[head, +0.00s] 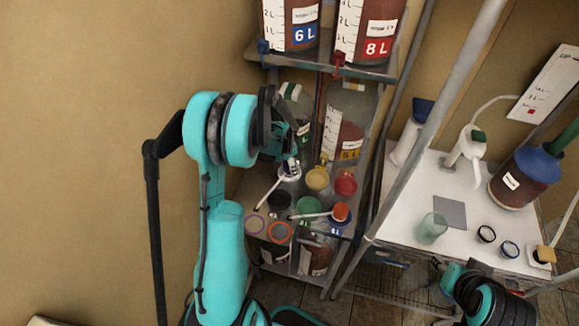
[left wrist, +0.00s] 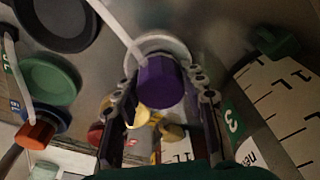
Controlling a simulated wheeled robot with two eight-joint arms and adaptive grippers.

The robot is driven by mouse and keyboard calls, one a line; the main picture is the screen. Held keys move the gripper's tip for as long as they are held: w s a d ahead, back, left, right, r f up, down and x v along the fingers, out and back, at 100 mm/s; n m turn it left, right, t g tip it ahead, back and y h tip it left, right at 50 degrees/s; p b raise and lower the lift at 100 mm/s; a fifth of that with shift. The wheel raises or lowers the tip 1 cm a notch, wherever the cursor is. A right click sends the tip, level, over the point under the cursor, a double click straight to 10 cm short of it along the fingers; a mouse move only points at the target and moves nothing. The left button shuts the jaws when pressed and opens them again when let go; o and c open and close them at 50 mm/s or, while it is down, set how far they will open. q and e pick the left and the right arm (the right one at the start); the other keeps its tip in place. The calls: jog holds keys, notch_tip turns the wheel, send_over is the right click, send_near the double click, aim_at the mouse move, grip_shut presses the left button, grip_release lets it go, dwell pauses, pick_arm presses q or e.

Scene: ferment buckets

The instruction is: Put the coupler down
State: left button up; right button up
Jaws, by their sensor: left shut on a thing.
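The coupler is a purple cap (left wrist: 160,82) with a white tube running up from it in the left wrist view. My left gripper (left wrist: 168,100) is shut on it, one finger on each side. A pale round lid (left wrist: 163,44) shows right behind it; I cannot tell whether they touch. In the head view my left gripper (head: 289,158) is over the shelf unit, and the purple coupler (head: 290,170) shows small at its tips, its white tube slanting down left. My right gripper (head: 455,272) is at the lower right, beside the white table, and its fingers are unclear.
Lids on the shelf around the coupler include yellow (head: 317,178), red (head: 346,184), black (head: 279,200) and green (head: 309,208). An orange coupler (head: 340,211) with a white tube sits nearby. Large buckets (head: 369,30) stand above. The white table (head: 400,205) holds a green cup (head: 431,229).

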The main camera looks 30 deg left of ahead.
pick_arm(q)
jog(key=shift+f, duration=0.1)
jog(key=o, duration=1.3)
